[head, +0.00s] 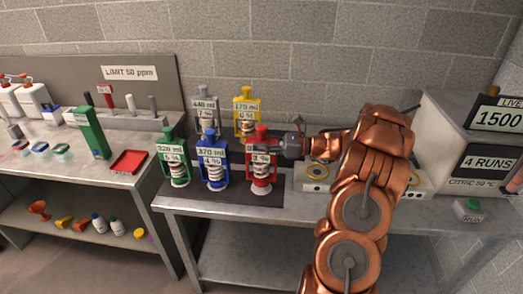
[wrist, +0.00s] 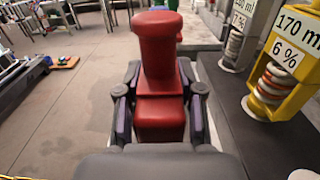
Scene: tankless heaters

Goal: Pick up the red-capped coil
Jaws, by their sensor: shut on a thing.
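The red-capped coil (head: 262,183) is at the front right of a group of caged coils, upright at the dark mat (head: 232,197). Its label is partly covered by my gripper. My gripper (head: 284,147) reaches in from the right and is shut on its red upper part. In the wrist view the red cap (wrist: 159,60) stands between the two dark fingers of my gripper (wrist: 160,95), one on each side. I cannot tell whether its base touches the mat.
A blue coil (head: 213,175) stands close to the left, with a green coil (head: 174,165) beyond it. A yellow coil (head: 247,107) and a grey coil (head: 205,105) stand behind. A grey machine (head: 455,130) stands at the right. A red tray (head: 129,161) lies on the left bench.

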